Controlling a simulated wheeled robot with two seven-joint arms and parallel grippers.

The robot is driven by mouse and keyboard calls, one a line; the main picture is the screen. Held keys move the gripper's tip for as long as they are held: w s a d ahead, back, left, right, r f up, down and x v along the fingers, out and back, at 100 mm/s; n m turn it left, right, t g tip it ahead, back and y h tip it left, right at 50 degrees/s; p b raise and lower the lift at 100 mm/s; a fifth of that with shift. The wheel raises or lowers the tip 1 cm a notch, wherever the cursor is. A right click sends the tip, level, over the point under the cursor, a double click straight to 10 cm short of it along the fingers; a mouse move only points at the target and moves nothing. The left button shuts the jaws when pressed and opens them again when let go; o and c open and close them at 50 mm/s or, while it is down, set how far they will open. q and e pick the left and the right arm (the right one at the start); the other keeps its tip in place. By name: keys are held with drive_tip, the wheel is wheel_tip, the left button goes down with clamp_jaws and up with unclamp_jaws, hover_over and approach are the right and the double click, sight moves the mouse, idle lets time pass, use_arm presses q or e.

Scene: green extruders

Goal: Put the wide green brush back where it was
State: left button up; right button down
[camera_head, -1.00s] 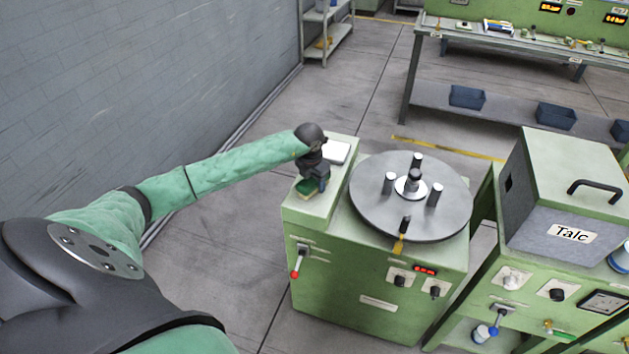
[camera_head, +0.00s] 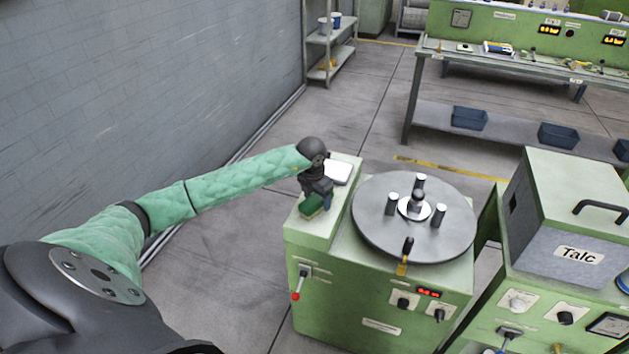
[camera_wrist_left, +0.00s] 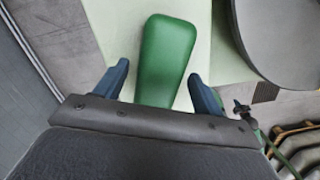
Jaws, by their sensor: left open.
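The wide green brush (camera_head: 311,206) lies on the light green top of the machine's left side. In the left wrist view the brush (camera_wrist_left: 165,58) shows as a smooth green block that narrows toward the gripper. My left gripper (camera_head: 316,190) is right at the brush in the head view. In the left wrist view its two blue fingers (camera_wrist_left: 158,90) are open, one on each side of the brush, with gaps between fingers and brush. The brush's near end is hidden behind the gripper body. My right gripper is not in view.
A round grey turntable (camera_head: 370,228) with upright pegs is right of the brush. A white object (camera_head: 338,172) lies behind the gripper. A red-knobbed lever (camera_head: 297,294) is on the machine's front. A talc box (camera_head: 560,215) stands at right. The wall is on the left.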

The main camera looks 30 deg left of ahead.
sight(314, 199)
use_arm(q)
drive_tip(key=r+b, duration=0.1)
drive_tip(key=r, duration=0.2)
drive_tip(key=s+r+b, duration=0.1)
drive_tip(key=r, duration=0.2)
drive_tip(key=r+b, duration=0.1)
drive_tip(key=r, duration=0.3)
drive_tip(key=shift+s+a, duration=0.15)
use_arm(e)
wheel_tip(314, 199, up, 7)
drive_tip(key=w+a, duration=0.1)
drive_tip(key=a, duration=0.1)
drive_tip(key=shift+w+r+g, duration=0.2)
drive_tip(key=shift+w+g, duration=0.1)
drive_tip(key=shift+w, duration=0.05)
